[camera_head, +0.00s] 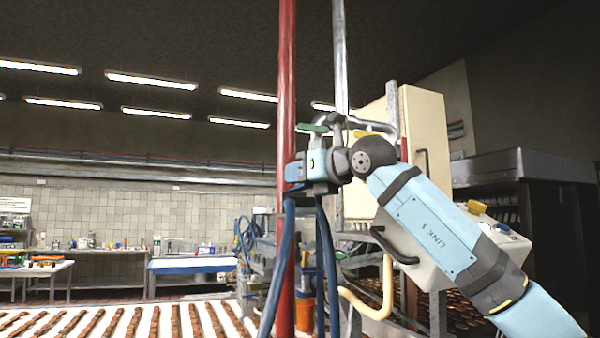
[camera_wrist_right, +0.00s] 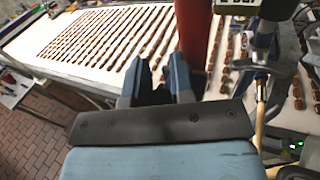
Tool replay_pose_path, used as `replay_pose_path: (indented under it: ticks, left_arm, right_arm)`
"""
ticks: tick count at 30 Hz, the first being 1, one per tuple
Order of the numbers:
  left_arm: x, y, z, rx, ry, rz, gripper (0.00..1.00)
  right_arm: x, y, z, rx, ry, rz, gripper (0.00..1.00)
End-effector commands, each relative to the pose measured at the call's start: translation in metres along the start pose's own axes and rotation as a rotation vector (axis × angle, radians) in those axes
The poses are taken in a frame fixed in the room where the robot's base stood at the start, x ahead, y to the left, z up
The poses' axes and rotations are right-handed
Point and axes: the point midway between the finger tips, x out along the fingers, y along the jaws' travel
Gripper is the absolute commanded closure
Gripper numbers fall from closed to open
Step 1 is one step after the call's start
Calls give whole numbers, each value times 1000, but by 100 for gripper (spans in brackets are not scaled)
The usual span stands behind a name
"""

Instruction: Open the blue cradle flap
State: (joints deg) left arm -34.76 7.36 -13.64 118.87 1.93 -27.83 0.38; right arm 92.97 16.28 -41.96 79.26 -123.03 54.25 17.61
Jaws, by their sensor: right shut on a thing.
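My right gripper (camera_head: 299,171) is at the red upright pole (camera_head: 286,80), in the middle of the head view. A small blue part at the pole, apparently the blue cradle flap, is at the fingertips, and the gripper is shut on it. The fingers and the blue part are hard to tell apart at this size. In the right wrist view the two blue-grey fingers (camera_wrist_right: 156,80) reach toward the red pole (camera_wrist_right: 198,35), with a dark space between them. How far the flap is open cannot be told. My left gripper is not in view.
Dark blue hoses (camera_head: 326,262) hang below the right gripper. A grey metal pole (camera_head: 341,60) and a cream cabinet (camera_head: 428,120) with dark handles stand close on the right. A conveyor with rows of brown biscuits (camera_head: 125,322) runs below left. Open air lies left of the red pole.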

Motion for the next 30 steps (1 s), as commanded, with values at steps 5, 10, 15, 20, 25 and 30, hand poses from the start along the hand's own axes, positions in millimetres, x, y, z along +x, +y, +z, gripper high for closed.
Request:
replay_pose_path:
  ticks: [5, 10, 15, 20, 25, 30]
  left_arm:
    - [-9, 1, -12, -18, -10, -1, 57]
    - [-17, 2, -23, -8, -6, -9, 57]
    - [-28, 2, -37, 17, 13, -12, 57]
    - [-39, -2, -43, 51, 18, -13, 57]
    - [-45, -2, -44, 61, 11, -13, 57]
    - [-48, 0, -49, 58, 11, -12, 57]
  right_arm:
    - [3, -1, 11, 40, 101, -1, 100]
    - [7, -2, 18, 90, 222, -1, 100]
    - [11, -4, 22, 138, 336, -1, 100]
    - [15, -6, 23, 173, 424, -1, 100]
    - [18, -6, 23, 200, 486, 0, 100]
    - [19, -7, 21, 212, 517, 0, 100]
